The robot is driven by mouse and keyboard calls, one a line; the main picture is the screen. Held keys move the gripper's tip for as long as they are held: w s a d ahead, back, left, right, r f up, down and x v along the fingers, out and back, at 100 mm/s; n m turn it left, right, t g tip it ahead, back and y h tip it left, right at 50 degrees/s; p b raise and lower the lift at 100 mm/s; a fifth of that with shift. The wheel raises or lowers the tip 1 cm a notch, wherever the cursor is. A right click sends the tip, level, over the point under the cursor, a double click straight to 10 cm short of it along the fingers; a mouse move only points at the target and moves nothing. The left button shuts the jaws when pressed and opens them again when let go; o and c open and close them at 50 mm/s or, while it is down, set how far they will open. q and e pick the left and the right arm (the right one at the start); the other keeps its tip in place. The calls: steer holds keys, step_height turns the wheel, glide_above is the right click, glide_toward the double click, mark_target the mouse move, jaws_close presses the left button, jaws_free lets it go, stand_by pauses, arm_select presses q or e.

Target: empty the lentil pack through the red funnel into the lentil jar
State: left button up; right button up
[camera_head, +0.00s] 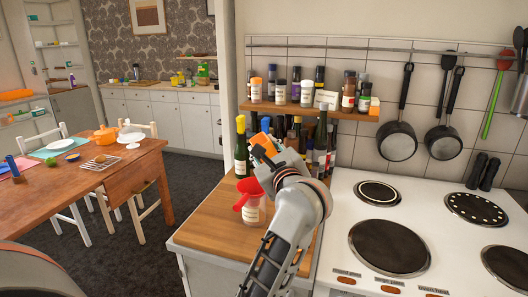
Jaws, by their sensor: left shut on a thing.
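The red funnel (249,193) sits at the mouth of a clear jar with a pale label (252,213), which I take as the lentil jar, on the wooden worktop left of the cooker. My left gripper (265,156) is above and slightly right of the funnel, shut on a small orange item (262,141), apparently the lentil pack. The gripper and wrist hide much of it, so its opening and contents cannot be made out. My left arm also covers the worktop right of the jar. My right gripper is not in view.
Dark bottles (241,148) stand close behind the funnel. A spice shelf (300,109) hangs above them. The cooker (345,198) is at the right, with pans (397,141) hanging behind it. The front left of the worktop (205,232) is clear.

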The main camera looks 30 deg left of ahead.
arm_select(q)
steer(key=shift+f+n+b, duration=0.15)
steer(key=shift+n+b, duration=0.35)
steer(key=shift+b, duration=0.1)
steer(key=shift+d, duration=0.1)
steer(key=shift+w+f+n+b, duration=0.15)
steer(key=shift+n+b, duration=0.25)
steer(key=shift+b, duration=0.25)
steer(key=shift+f+n+b, duration=0.25)
steer(key=shift+n+b, duration=0.15)
steer(key=shift+b, duration=0.25)
steer(key=shift+r+n+b, duration=0.1)
steer(key=shift+n+b, duration=0.4)
steer(key=shift+b, duration=0.05)
